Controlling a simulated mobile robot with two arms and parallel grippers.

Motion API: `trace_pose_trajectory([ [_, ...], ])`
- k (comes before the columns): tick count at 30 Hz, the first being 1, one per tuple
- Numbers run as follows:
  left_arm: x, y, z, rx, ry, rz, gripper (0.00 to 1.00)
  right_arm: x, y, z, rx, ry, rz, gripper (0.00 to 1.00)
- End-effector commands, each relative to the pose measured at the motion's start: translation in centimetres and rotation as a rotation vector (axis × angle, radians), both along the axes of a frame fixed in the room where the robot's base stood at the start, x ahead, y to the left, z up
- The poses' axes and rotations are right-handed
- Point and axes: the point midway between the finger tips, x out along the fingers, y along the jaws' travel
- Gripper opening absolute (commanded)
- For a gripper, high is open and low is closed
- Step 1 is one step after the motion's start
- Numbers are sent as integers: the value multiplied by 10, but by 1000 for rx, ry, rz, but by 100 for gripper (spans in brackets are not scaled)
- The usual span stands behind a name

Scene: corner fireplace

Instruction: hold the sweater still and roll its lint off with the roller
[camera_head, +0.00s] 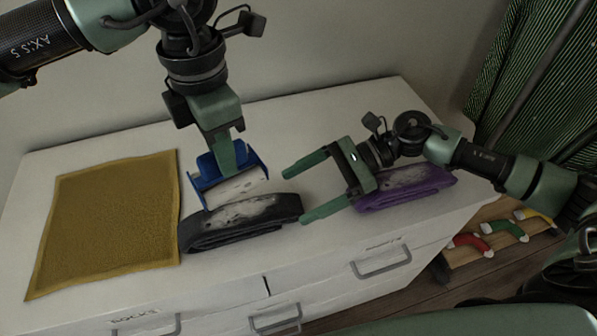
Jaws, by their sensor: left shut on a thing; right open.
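A dark folded sweater (240,228) lies near the front edge of the white dresser top, with pale lint patches on its upper face. My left gripper (228,160) comes down from above and is shut on a blue lint roller (206,168). The roller's white cylinder (238,187) is just behind the dark sweater's back edge; I cannot tell whether it touches it. My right gripper (299,194) is open and empty, its fingers pointing left, with the lower fingertip close to the dark sweater's right end. A purple folded sweater (418,190), also with a pale patch, lies partly hidden behind my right gripper.
A flat mustard cloth (108,222) covers the left of the dresser top (340,108). The back of the top is clear. Drawers with handles (382,265) face the front. Striped dark green fabric (535,80) hangs at right, above a rack with colourful pieces (500,230).

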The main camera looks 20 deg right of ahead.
Motion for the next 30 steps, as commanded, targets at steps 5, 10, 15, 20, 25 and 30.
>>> trace_pose_trajectory([
  [5,0,0,0,-1,0,-1,0,-1,35,-12,4,-2,4,89],
  [10,0,0,1,-1,0,-2,0,-2,60,-23,3,-2,4,89],
  [15,0,0,1,-1,0,-2,0,-2,74,-30,1,-1,1,89],
  [20,0,0,1,-1,0,-2,0,-2,78,-32,0,-1,0,89],
  [25,0,0,1,-1,0,-2,0,-2,78,-32,0,0,0,89],
  [30,0,0,1,-1,0,-2,0,-2,78,-32,0,-1,0,53],
])
